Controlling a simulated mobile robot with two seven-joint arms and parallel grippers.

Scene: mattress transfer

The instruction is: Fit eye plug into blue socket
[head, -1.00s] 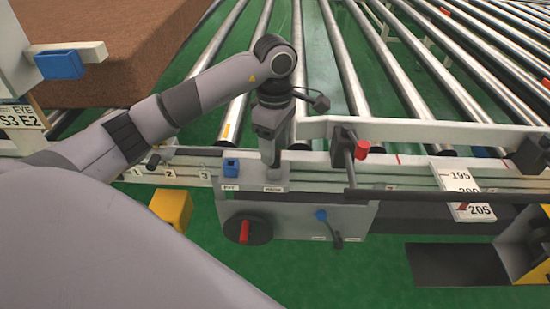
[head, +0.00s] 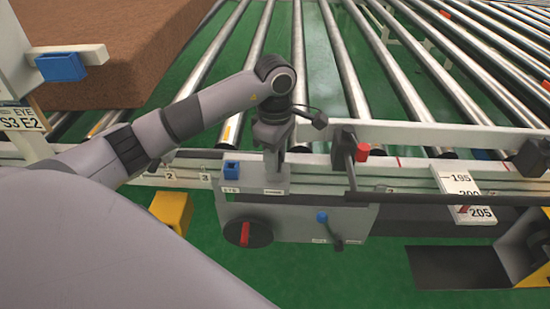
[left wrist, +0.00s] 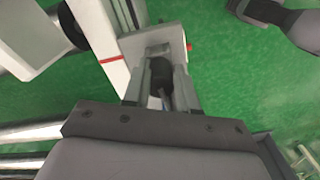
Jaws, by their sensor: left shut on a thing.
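The blue socket (head: 231,169) stands on top of the grey control panel, above a small label. My left gripper (head: 272,166) points down just right of the socket, apart from it, with its tips close to the panel's upper ledge. In the left wrist view, the left gripper (left wrist: 160,70) is shut on a dark, rounded piece (left wrist: 160,79), which I take to be the eye plug. Its lower end and any contact with the ledge are hidden. My right gripper is not in view.
The grey panel (head: 300,217) carries a dial with a red handle (head: 246,233) and a blue-tipped lever (head: 322,217). A red-capped black clamp (head: 361,152) stands right of my gripper. Metal rollers (head: 345,70) and a brown mattress (head: 120,50) lie behind. Another blue block (head: 60,68) is at upper left.

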